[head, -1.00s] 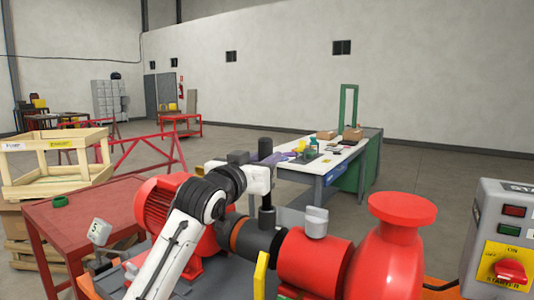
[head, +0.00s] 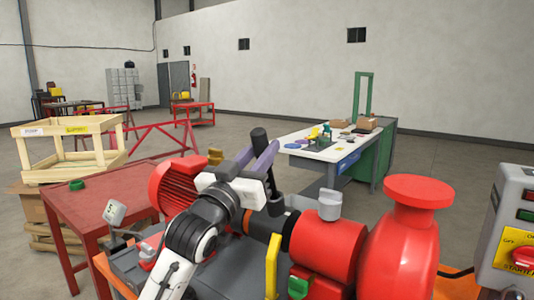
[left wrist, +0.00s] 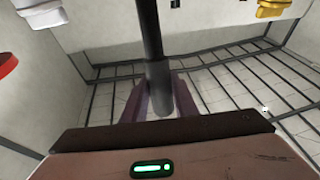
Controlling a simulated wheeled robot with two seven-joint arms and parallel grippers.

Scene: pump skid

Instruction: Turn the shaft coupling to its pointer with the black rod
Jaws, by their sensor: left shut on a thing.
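The black rod (head: 259,138) stands up from the shaft coupling, its top leaning left in the head view. My left gripper (head: 260,160) is shut on the rod, its purple fingers on either side of it. The rod also shows between the fingers in the left wrist view (left wrist: 151,40). The coupling (head: 264,226) is a dark cylinder between the red motor and the red pump housing. My arm hides part of it, and the rod's lower end is not clear. A yellow upright piece (head: 272,254) stands in front of the coupling; I cannot tell whether it is the pointer.
The red motor (head: 177,187) is left of the coupling, the red pump (head: 405,240) right. A control box (head: 513,215) stands at the far right. A red table (head: 100,205) with a green ring (head: 76,185) is at the left. A white-topped workbench (head: 320,150) stands behind.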

